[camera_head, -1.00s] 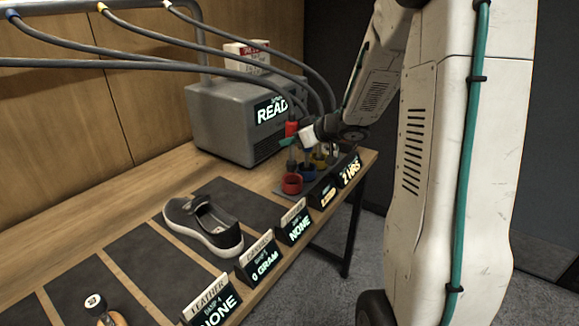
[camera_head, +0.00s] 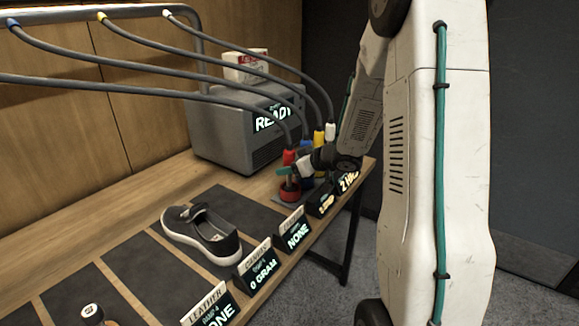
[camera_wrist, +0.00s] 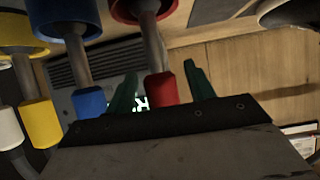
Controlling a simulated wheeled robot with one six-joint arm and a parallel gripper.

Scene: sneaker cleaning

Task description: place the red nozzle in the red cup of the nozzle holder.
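The red nozzle (camera_head: 289,157) stands roughly upright over the red cup (camera_head: 290,192) of the nozzle holder, on its grey hose. In the wrist view, the red nozzle (camera_wrist: 162,89) has its metal stem reaching into the red cup (camera_wrist: 140,8). My gripper (camera_head: 287,172) is at the red nozzle, just above the cup. In the wrist view, the green fingers of my gripper (camera_wrist: 160,78) stand on either side of the nozzle with a gap at each side, so it looks open. The holder's base is mostly hidden in the head view.
Blue (camera_head: 307,148), yellow (camera_head: 319,137) and white (camera_head: 331,131) nozzles stand close beside, with hoses arching overhead. A grey machine (camera_head: 235,125) reading READY stands behind. A dark sneaker (camera_head: 203,233) lies on a mat. Small display signs (camera_head: 296,232) line the front edge.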

